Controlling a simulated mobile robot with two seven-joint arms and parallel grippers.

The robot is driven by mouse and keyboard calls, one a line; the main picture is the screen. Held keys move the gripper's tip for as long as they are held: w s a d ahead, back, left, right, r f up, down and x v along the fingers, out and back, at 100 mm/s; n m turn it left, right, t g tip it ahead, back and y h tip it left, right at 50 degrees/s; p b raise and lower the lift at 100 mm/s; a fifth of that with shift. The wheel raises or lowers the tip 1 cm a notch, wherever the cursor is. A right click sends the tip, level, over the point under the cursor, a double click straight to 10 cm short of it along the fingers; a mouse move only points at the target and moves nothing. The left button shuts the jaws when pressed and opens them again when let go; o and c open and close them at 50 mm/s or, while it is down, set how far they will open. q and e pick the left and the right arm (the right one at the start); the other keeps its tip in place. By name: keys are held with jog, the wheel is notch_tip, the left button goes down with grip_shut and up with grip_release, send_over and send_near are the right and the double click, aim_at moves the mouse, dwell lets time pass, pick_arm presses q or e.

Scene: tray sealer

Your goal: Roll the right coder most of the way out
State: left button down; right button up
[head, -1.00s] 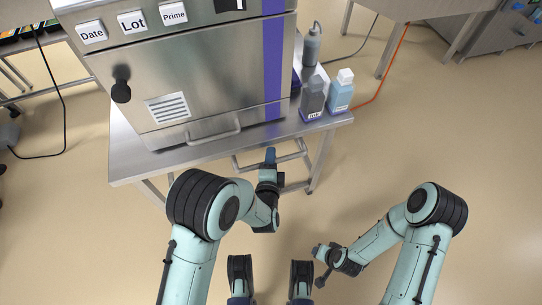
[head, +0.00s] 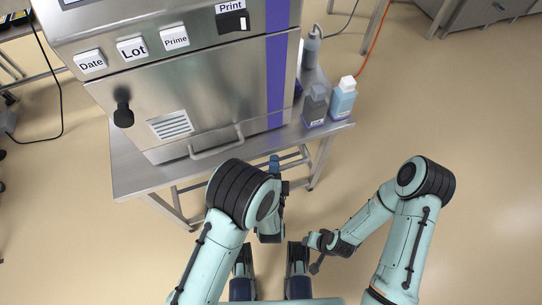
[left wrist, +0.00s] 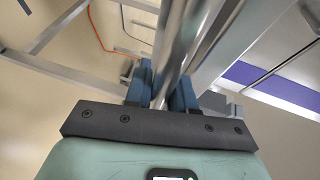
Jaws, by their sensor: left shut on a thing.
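The coder (head: 205,90) is a steel cabinet with Date, Lot, Prime and Print labels and a purple stripe, on a steel stand (head: 140,180). My left gripper (head: 275,165) is at the stand's front edge, right of the cabinet's low handle (head: 216,146). In the left wrist view, my left gripper's blue fingers (left wrist: 163,88) are shut on a shiny metal bar (left wrist: 177,45), which runs away between them. In the head view, the hold itself is too small to see well. My right gripper (head: 312,240) is low in front, apart from the stand; its jaws are unclear.
A dark bottle (head: 315,107) and a blue bottle (head: 343,98) stand on the stand's right end, with a grey bottle (head: 312,48) behind. An orange cable (head: 372,45) and a black cable (head: 60,100) run on either side. The floor at right (head: 480,180) is clear.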

pick_arm(q)
jog(key=shift+s+d+f, duration=0.15)
jog(key=shift+s+d, duration=0.2)
jog(key=shift+s, duration=0.3)
pick_arm(e)
jog(key=shift+s+a+r, duration=0.1)
jog(key=shift+s+r, duration=0.05)
jog(key=shift+s, duration=0.05)
pick_arm(q)
jog(key=c, duration=1.1)
grip_release()
jog(key=shift+o, duration=0.2)
jog(key=p+v, duration=0.2)
jog(key=v, duration=1.1)
pick_arm(e)
jog(key=shift+g+y, duration=0.3)
jog(key=shift+g, duration=0.3)
jog(key=s+r, duration=0.1)
jog(key=s+a+r, duration=0.1)
jog(key=s, duration=0.1)
jog(key=shift+a+r, duration=0.15)
jog(key=shift+r, duration=0.05)
pick_arm(q)
jog(key=shift+s, duration=0.15)
